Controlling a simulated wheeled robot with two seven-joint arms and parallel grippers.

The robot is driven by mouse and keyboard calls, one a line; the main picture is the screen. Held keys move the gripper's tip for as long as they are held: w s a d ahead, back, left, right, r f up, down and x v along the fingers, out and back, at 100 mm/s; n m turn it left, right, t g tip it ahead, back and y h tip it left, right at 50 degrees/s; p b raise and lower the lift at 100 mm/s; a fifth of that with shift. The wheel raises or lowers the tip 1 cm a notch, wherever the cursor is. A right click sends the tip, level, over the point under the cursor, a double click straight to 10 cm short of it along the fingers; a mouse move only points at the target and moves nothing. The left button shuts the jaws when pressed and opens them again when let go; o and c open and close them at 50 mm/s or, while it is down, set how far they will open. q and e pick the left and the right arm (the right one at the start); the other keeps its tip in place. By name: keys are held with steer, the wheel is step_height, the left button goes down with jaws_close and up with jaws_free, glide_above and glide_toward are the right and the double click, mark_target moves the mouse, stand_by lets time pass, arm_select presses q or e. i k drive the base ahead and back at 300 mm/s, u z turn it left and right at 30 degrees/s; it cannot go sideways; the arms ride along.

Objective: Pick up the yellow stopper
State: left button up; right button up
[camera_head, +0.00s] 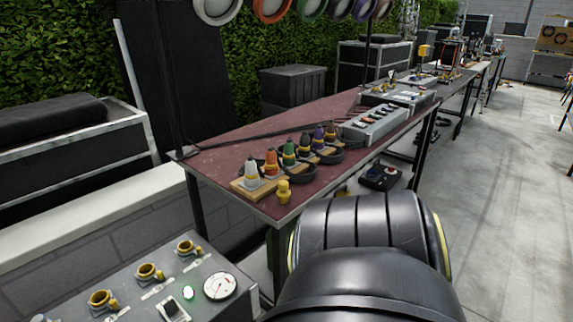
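A small yellow stopper (284,191) stands upright near the front corner of the long dark-red table (225,160). It is just in front of a row of cone-shaped plugs on wooden blocks, including a white one (251,174), an orange one (271,163) and a green one (289,152). More plugs continue to the right, one of them purple (318,138). Neither of my grippers shows in the head view, and nothing is seen holding the stopper.
A grey panel (235,303) with yellow ring fittings (150,272) and a round gauge (220,286) is at the lower left. A grey box with switches (375,126) sits farther along the table. Black cases (70,150) stand at the left. Open floor (500,200) lies at the right.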

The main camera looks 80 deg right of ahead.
mark_target(283, 193)
steer(key=z, duration=2.45)
